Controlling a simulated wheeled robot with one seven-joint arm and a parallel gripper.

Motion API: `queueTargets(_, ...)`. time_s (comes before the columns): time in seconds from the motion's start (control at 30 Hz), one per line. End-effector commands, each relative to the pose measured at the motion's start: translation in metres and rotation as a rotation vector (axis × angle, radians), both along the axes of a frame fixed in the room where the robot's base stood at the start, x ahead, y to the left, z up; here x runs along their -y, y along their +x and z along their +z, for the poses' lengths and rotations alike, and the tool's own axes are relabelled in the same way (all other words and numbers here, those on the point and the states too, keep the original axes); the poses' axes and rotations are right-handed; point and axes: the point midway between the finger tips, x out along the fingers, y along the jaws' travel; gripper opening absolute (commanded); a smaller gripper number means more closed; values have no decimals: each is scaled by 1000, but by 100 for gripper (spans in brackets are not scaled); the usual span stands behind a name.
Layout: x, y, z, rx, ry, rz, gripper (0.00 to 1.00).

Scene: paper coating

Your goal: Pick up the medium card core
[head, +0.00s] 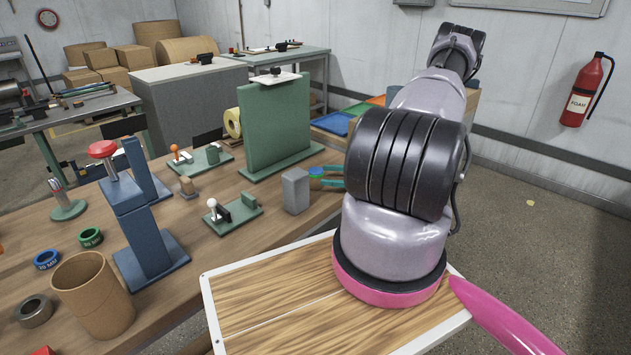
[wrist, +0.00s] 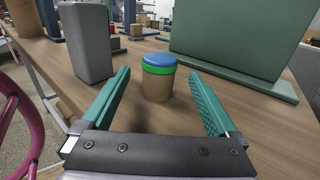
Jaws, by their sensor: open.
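A short brown card core (wrist: 156,88) with a green band and a blue top stands upright on the wooden table in the wrist view. I take it for the medium card core. In the head view its blue top (head: 316,171) shows beside the grey block, and its body is mostly hidden. My gripper (wrist: 159,74) is open with teal fingers, one on each side of the core, with visible gaps; the core stands near the fingertips. In the head view my gripper (head: 322,176) is partly hidden behind my arm. A larger, wider card core (head: 95,295) stands at the lower left.
A grey block (wrist: 86,42) stands close by my left finger. A green upright plate (wrist: 238,35) on a base rises behind the right finger. A blue stand (head: 147,235), small green fixtures and rings occupy the table further left. A wood-topped surface (head: 275,300) lies below my arm.

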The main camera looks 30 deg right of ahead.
Motion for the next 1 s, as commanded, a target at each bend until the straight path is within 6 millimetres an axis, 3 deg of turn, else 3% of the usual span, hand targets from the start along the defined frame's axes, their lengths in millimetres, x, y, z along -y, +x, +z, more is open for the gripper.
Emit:
queueTargets(0.3,-38,23,-2,-1,1,3,94)
queueTargets(0.6,-42,26,-2,0,0,1,94)
queueTargets(0.83,-42,26,-2,0,0,1,7)
queueTargets(1.0,-42,26,-2,0,0,1,6)
